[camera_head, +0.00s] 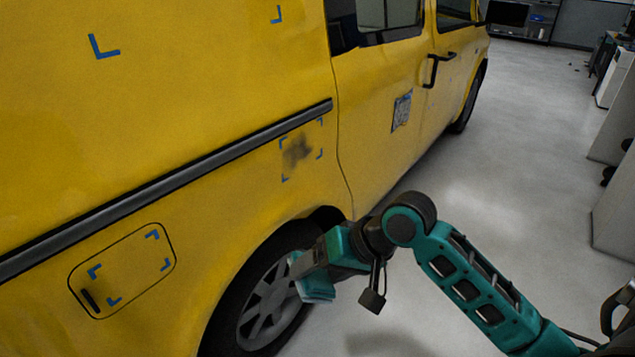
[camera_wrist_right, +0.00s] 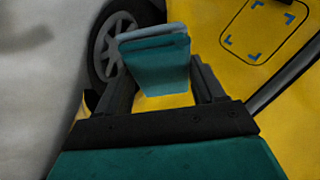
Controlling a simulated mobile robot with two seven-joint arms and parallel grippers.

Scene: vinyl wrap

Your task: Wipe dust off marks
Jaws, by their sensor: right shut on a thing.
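A dark dust smudge (camera_head: 297,150) lies on the yellow van (camera_head: 230,60), inside blue corner marks (camera_head: 284,178) below the black trim strip. More blue marks (camera_head: 153,236) frame the fuel flap at lower left, and these look clean; they also show in the right wrist view (camera_wrist_right: 256,56). My right gripper (camera_head: 306,268) is in front of the rear wheel, below and apart from the smudge. It is shut on a folded teal cloth (camera_wrist_right: 158,66), whose light blue edge faces up in the right wrist view. The cloth also shows in the head view (camera_head: 317,290). My left gripper is out of view.
The rear wheel (camera_head: 268,305) stands close behind the cloth. A patterned square label (camera_head: 401,110) is on the van's side. Grey floor (camera_head: 510,150) is open to the right, with white cabinets (camera_head: 612,110) along the right edge.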

